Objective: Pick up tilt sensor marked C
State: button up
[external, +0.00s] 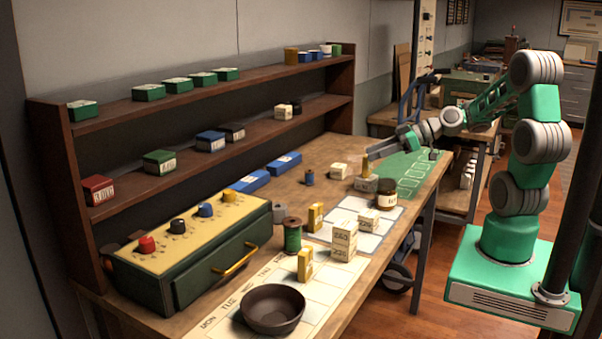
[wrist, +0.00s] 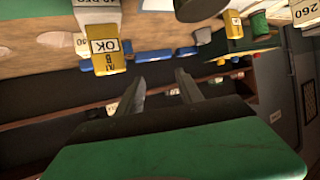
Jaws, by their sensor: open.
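No piece can be clearly read as marked C. A small yellow block (external: 366,163) stands on a white labelled box (external: 366,184) near the far end of the bench. In the wrist view, which is upside down, this yellow block (wrist: 106,55) shows an OK label and small unclear marks. Two more yellow blocks stand nearer the camera, one by the green spool (external: 315,217) and one on the day-marked sheet (external: 304,264). My gripper (external: 374,154) is open and empty, beside the nearer-to-me side of the first block; it also shows in the wrist view (wrist: 162,84).
A brown-lidded jar (external: 387,194) and stacked white boxes (external: 343,240) stand close by. A dark bowl (external: 272,309) and a green control box (external: 190,262) are at the front. Shelves (external: 190,146) line the wall. The green mat (external: 413,172) looks mostly clear.

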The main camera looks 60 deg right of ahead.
jog(key=w+a+f+n+g+y+p, duration=0.1)
jog(key=w+a+n+g+y+p, duration=0.4)
jog(key=a, duration=0.6)
jog(key=n+g+y+p, duration=0.2)
jog(key=n+g+y, duration=0.1)
jog(key=n+g, duration=0.35)
send_near(311, 216)
jog(key=a, duration=0.2)
jog(key=a+f+t, duration=0.1)
jog(key=shift+s+f+n, duration=0.1)
jog(key=shift+s+n, duration=0.15)
jog(key=shift+s, duration=0.05)
jog(key=p+x, duration=0.2)
jog(key=x, duration=0.5)
jog(key=shift+a+f+p, duration=0.1)
jog(key=shift+a+p, duration=0.05)
jog(key=shift+p, duration=0.15)
grip_shut()
